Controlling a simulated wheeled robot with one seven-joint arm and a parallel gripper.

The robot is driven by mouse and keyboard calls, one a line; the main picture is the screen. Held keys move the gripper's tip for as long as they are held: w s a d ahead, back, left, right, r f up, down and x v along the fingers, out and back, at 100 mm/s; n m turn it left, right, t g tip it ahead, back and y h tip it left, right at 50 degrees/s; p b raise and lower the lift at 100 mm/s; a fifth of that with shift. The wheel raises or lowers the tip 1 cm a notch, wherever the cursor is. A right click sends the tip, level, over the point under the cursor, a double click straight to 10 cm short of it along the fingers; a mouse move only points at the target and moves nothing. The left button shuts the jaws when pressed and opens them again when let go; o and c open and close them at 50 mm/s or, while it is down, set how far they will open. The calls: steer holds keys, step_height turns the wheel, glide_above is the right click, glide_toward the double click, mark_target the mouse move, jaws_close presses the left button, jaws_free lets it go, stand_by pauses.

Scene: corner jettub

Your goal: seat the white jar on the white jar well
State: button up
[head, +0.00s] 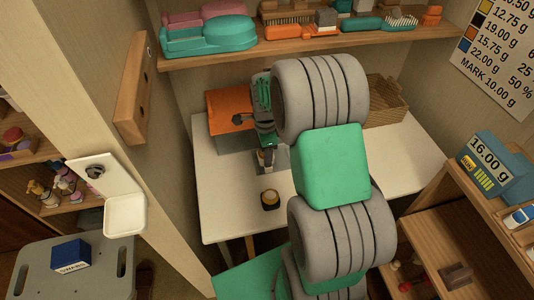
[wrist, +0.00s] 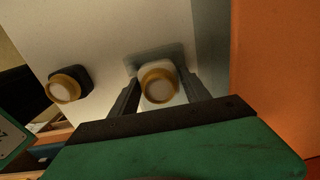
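The white jar (wrist: 158,88) has a gold-rimmed lid and stands between the fingers of my gripper (wrist: 160,86) in the wrist view. Both fingertips look to be against its sides. In the head view the white jar (head: 266,158) shows small below my gripper (head: 264,150). A pale grey-green plate (wrist: 152,56), which looks like the white jar well, lies under and behind the jar on the white table. The jar hides its middle, so I cannot tell whether the jar is seated or held just above.
A dark jar with a gold lid (wrist: 66,86) stands apart on the white table (head: 225,205); it also shows in the head view (head: 270,200). An orange box (head: 228,108) is close beside my gripper. A wicker basket (head: 385,102) is at the back right. A loaded shelf (head: 300,48) hangs above.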

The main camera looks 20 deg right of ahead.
steer(key=o, duration=0.5)
steer(key=shift+s+a+f, duration=0.1)
steer(key=shift+s+f, duration=0.1)
steer(key=shift+f, duration=0.5)
steer(key=shift+s+f, duration=0.2)
steer(key=shift+f, duration=0.45)
steer(key=shift+r, duration=0.1)
steer(key=r, duration=0.3)
steer(key=w+r, duration=0.1)
steer(key=r, duration=0.5)
steer(key=shift+w+r, duration=0.15)
steer(key=shift+r, duration=0.45)
steer(key=shift+w+d, duration=0.1)
steer(key=shift+d, duration=0.1)
steer(key=shift+a+r, duration=0.1)
steer(key=shift+r, duration=0.1)
steer(key=s+a+r+n+t+p, duration=0.1)
steer(key=s+a+r+n, duration=0.4)
steer(key=n, duration=0.5)
steer(key=s+a+r+n+t+p, duration=0.1)
steer(key=s+a+r+n+p, duration=0.1)
steer(key=s+a+r+n, duration=0.3)
steer(key=s+n, duration=0.3)
steer(key=n, duration=0.2)
steer(key=shift+s+r+t+p, duration=0.15)
steer(key=shift+t+p, duration=0.25)
